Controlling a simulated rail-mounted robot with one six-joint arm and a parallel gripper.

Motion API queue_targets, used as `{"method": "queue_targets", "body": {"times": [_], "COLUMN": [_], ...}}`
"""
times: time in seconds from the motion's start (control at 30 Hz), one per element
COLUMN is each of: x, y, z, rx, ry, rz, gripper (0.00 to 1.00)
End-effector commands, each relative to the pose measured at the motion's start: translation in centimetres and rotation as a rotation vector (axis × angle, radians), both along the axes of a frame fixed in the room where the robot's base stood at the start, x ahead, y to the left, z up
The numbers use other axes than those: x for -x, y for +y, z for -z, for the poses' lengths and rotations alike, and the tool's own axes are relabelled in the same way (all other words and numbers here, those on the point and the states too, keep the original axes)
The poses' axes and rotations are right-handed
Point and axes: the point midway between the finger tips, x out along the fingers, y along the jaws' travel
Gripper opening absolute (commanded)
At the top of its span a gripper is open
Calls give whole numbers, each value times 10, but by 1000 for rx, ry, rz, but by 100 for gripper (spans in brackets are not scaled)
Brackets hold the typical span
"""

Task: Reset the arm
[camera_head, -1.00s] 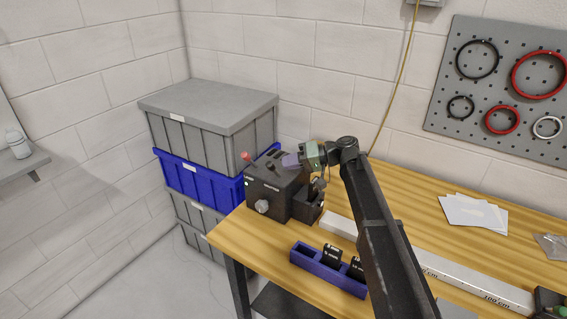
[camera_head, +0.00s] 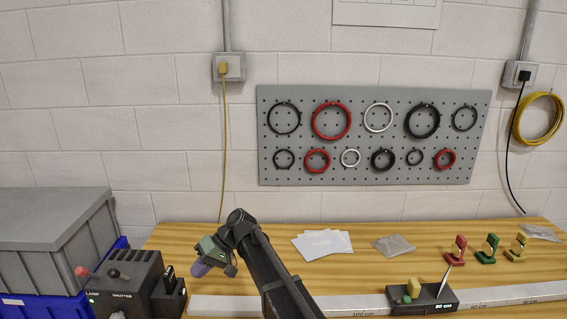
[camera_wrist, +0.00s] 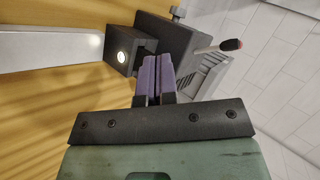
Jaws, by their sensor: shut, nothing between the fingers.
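My arm reaches up from the bottom of the head view, and my gripper (camera_head: 199,270) hangs at its end. Its purple fingers are to the right of the dark lamp and shutter box (camera_head: 122,272). In the wrist view the fingers (camera_wrist: 160,58) lie together with nothing between them. Whether the fingers touch the box cannot be told.
A long white rail (camera_head: 230,306) runs along the wooden table, with a black carriage (camera_head: 440,298) on it. White cards (camera_head: 322,244), a clear bag (camera_head: 393,245) and red, green and yellow holders (camera_head: 487,249) lie farther back. Grey and blue crates (camera_head: 50,240) stand left.

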Motion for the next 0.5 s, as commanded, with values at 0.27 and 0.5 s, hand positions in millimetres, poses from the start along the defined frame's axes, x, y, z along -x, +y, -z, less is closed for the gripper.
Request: {"method": "queue_targets", "body": {"times": [0.27,0.5], "x": [72,146], "y": [-272,-430], "z": [54,59], "rx": [594,869], "ry": [-158,-189], "rz": [410,654], "gripper": [0,0]}}
